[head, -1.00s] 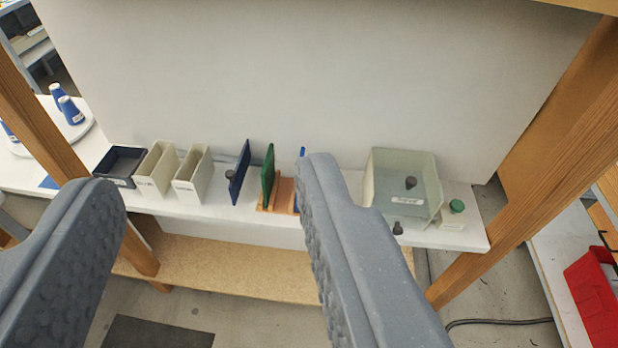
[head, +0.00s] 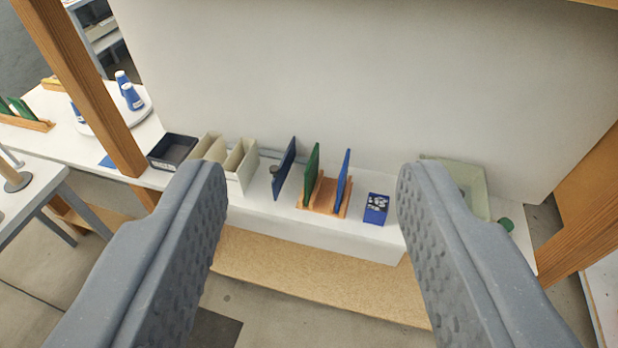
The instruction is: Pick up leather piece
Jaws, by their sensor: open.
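Thin upright panels that look like leather pieces stand on the white shelf in the head view. A green one (head: 311,172) and a blue one (head: 343,180) stand in a wooden rack (head: 323,197). A dark blue one (head: 284,168) stands left of the rack, near a small grey knob-like part. My gripper (head: 312,174) is open and empty, its two grey fingers wide apart in the foreground. The panels show between the fingers, beyond them, with no contact visible. I cannot tell which panel the task means.
A black tray (head: 172,152) and cream holders (head: 240,165) stand at left. A small blue box (head: 376,208) with pale contents stands right of the rack. A white wall (head: 370,80) rises behind; wooden posts flank the shelf.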

